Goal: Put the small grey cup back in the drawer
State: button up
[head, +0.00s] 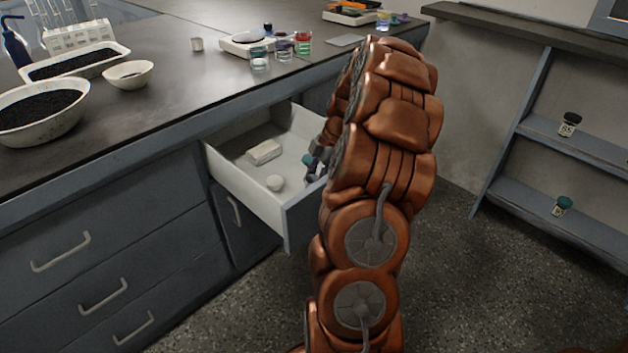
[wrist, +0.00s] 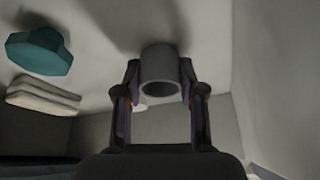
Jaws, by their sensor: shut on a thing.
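A small grey cup (wrist: 160,65) sits between the two fingers of my gripper (wrist: 160,95) in the wrist view, with its dark opening towards the lower part of the picture. The fingers are shut on its sides. In the head view my gripper (head: 316,165) is at the right side of the open drawer (head: 245,196), partly hidden by my arm. The held cup cannot be made out there. I cannot tell whether the cup touches the drawer floor.
The drawer holds a white block (head: 264,152), a small pale round thing (head: 274,183) and a teal thing (head: 308,160). The drawer's front left floor looks clear.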

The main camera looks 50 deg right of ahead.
jog(key=shift+f, duration=0.2)
jog(key=o, duration=0.9)
jog(key=shift+r, duration=0.1)
jog(key=shift+r, duration=0.3)
jog(key=p+v, duration=0.2)
jog(key=v, duration=0.9)
jog(key=shift+d+r, duration=0.15)
jog(key=shift+r, duration=0.2)
